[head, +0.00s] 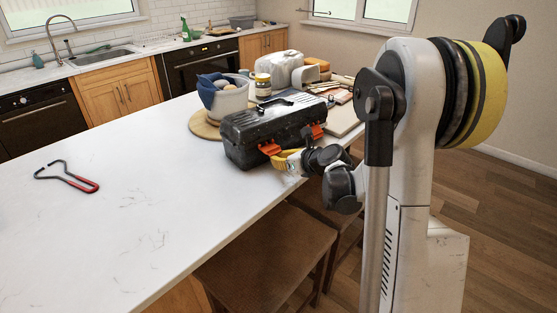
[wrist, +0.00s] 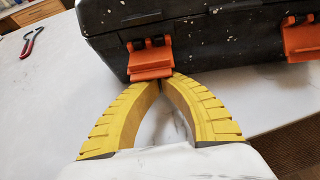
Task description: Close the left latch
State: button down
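A black, white-specked toolbox (head: 262,128) stands on the white counter with its lid down. Its left latch (wrist: 150,60) is orange, and its lower flap seems to stick out from the box front. The left latch also shows in the head view (head: 269,147). The right latch (wrist: 302,38) is orange too and partly cut off by the wrist view's edge. My gripper (wrist: 161,82) has yellow fingers whose tips meet just below the left latch's lower edge. It is shut with nothing between the fingers. I cannot tell whether the tips touch the latch.
A red-handled wire tool (head: 72,178) lies on the counter (head: 140,220) at the left. A pot with a blue cloth (head: 228,97), a jar (head: 263,84) and a white container (head: 283,68) stand behind the toolbox. A brown stool (head: 268,255) is below the counter's front edge.

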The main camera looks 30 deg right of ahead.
aim_at(268, 135)
jog(key=shift+s+d+r+p, duration=0.2)
jog(key=shift+s+r+p, duration=0.25)
jog(key=shift+s+r, duration=0.3)
jog(key=shift+s+r+p, duration=0.4)
jog(key=shift+r+p, duration=0.05)
jog(key=shift+p, duration=0.05)
jog(key=shift+s+d+r+p, duration=0.1)
jog(key=shift+s+r+p, duration=0.15)
jog(key=shift+r+p, duration=0.4)
jog(key=r, duration=0.1)
jog(key=w+r+p, duration=0.2)
jog(key=r, duration=0.1)
jog(key=shift+a+r, duration=0.1)
jog(key=shift+a, duration=0.1)
jog(key=shift+w+a, duration=0.1)
jog(key=shift+w, duration=0.15)
jog(key=shift+w+a, duration=0.1)
jog(key=shift+w, duration=0.65)
